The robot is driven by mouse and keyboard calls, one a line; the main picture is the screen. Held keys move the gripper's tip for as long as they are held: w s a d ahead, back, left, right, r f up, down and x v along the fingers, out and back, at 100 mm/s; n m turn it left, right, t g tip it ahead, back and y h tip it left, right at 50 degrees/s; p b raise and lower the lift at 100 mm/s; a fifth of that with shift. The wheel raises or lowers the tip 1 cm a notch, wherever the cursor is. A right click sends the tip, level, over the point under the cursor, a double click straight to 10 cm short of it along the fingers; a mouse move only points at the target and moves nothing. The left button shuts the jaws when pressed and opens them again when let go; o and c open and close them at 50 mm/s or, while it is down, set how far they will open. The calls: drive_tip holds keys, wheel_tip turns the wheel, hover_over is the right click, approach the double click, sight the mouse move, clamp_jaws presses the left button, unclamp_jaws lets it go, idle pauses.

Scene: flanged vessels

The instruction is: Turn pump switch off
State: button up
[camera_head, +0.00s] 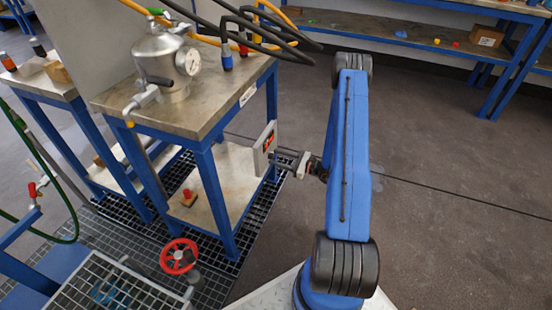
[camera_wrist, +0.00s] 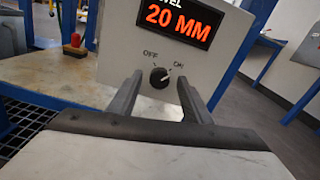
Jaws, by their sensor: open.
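The pump switch (camera_wrist: 159,78) is a small round black knob on the front of a grey box (camera_wrist: 112,50), with OFF printed at its upper left and ON at its upper right. Its light mark seems to point up and right, toward ON. The box's display (camera_wrist: 172,20) reads 20 MM in orange. In the head view the box (camera_head: 264,148) hangs at the table's right side. My gripper (camera_wrist: 159,82) is open, one dark finger on each side of the knob. Whether the fingertips touch the knob or panel cannot be told. In the head view my gripper (camera_head: 282,162) faces the box.
A metal vessel with a gauge (camera_head: 163,60) stands on the blue-legged table (camera_head: 205,112). Black and orange hoses (camera_head: 275,32) arch above it. A red valve wheel (camera_head: 179,256) sits below over the grating.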

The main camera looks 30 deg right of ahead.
drive_tip(key=shift+w+a, duration=0.35)
drive_tip(key=c, duration=1.1)
drive_tip(key=shift+o, duration=0.2)
